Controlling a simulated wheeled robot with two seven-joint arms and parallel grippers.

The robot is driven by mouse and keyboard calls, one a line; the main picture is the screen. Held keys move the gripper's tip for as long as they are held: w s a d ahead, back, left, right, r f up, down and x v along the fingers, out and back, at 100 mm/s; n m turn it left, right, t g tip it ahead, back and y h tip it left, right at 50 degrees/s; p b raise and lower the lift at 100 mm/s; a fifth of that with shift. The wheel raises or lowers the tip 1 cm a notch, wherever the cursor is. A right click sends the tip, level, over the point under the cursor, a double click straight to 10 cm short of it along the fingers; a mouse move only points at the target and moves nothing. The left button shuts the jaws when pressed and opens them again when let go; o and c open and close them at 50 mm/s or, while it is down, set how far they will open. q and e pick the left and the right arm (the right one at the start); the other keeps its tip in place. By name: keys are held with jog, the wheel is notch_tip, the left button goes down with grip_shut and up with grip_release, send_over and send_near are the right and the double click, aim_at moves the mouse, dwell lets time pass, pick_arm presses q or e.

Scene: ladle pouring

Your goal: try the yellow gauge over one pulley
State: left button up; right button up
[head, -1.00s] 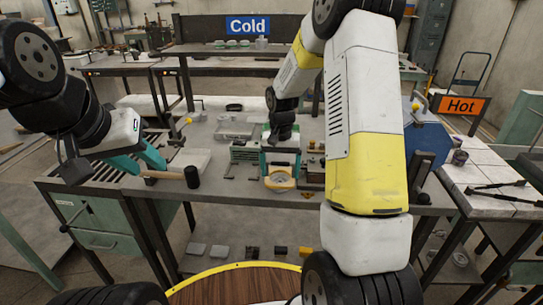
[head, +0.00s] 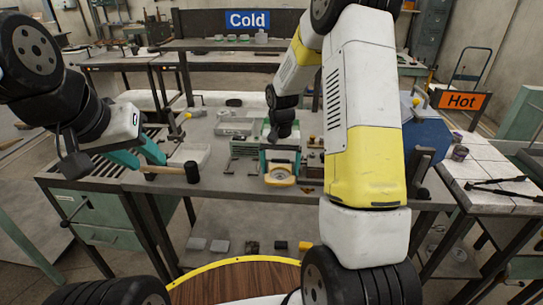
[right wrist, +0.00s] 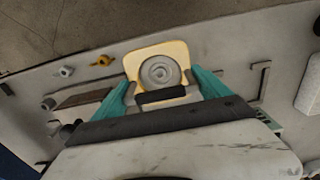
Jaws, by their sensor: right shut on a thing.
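The yellow gauge (head: 281,181) is a yellow plate with a round opening, low over the front of the middle bench. It also shows in the right wrist view (right wrist: 136,64). My right gripper (head: 281,165), with teal fingers, is shut on it, one finger at each side. A grey pulley (right wrist: 160,72) with concentric rings shows through the opening. I cannot tell whether the gauge is around the pulley or just above it. My left gripper (head: 146,158) is open, its teal fingers apart, above the bench's left end, left of the gauge.
A black-headed mallet (head: 192,172) lies near my left gripper. A blue box (head: 428,145) stands on the right, near the Hot sign (head: 462,101). Small fittings (right wrist: 103,61) lie left of the gauge in the wrist view.

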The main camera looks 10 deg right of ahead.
jog(key=shift+f, duration=0.15)
jog(key=o, duration=1.6)
jog(key=shift+c, duration=0.2)
jog(key=shift+r, duration=3.9)
